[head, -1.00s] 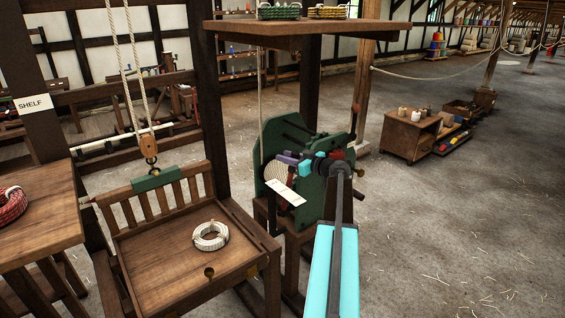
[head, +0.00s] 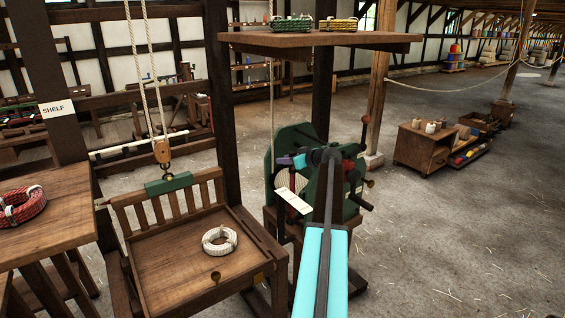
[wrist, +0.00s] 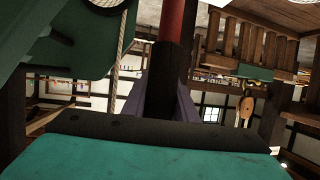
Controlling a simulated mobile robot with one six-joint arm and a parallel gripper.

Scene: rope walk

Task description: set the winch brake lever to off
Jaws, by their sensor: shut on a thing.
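The green winch (head: 279,150) stands on a dark wooden stand in the middle of the head view, with rope on its drum. A white label plate (head: 293,201) sits on its front; I cannot read it. My gripper (head: 291,161), with purple fingers, is at the upper front of the winch. In the wrist view its fingers are shut around a dark bar with a red upper part (wrist: 172,20), which looks like the brake lever. In the head view my gripper and arm hide most of this lever, so its exact setting cannot be told.
A hoisted wooden tray (head: 170,265) with a white rope coil (head: 219,240) hangs left of the winch. A wooden shelf (head: 300,42) with rope coils is above. A table (head: 60,225) with a red coil is at far left. The floor to the right is open, before a low cart (head: 420,150).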

